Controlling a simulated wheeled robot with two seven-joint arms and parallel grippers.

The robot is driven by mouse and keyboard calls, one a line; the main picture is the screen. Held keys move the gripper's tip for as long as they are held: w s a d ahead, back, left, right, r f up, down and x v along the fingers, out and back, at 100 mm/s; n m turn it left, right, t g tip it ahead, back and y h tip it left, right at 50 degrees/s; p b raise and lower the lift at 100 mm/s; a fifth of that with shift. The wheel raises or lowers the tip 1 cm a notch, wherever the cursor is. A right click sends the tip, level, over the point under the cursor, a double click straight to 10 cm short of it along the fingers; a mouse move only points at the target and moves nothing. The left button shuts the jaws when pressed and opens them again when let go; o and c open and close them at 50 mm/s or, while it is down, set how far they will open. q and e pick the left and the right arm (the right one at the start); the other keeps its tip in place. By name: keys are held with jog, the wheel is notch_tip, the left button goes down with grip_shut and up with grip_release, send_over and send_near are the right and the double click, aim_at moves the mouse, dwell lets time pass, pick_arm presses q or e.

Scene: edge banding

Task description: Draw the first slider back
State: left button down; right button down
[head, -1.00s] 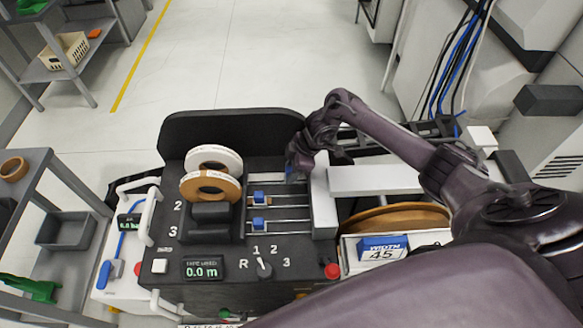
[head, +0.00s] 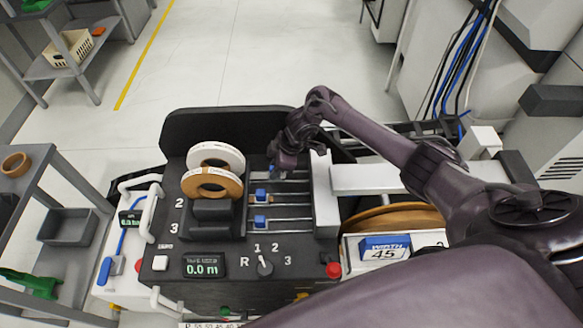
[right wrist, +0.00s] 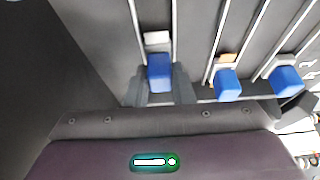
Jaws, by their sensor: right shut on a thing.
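The first slider (right wrist: 160,72) is a blue block with a white tab beside it, leftmost in the right wrist view. In the head view it shows only as a bit of blue (head: 271,170) under my right gripper (head: 282,168), on the rail farthest back. My right gripper is shut on this slider. In the head view the slider sits slightly right of the other two blue sliders, the middle one (head: 261,195) with an orange tab and the front one (head: 260,222). My left gripper is not in view.
White and tan tape rolls (head: 211,183) stand left of the rails. A grey upright block (head: 324,200) bounds the rails on the right. In front are a selector knob (head: 265,266), a red button (head: 333,270) and a display reading 0.0 m (head: 205,266).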

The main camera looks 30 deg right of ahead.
aim_at(263, 178)
jog(key=a, duration=0.1)
jog(key=w+a, duration=0.1)
jog(key=a, duration=0.1)
jog(key=shift+w+a, duration=0.4)
jog(key=shift+d, duration=0.1)
jog(key=c, duration=1.2)
grip_release()
jog(key=shift+c, duration=0.2)
jog(key=shift+r, duration=0.35)
jog(key=b+v, duration=0.1)
jog(key=v, duration=0.6)
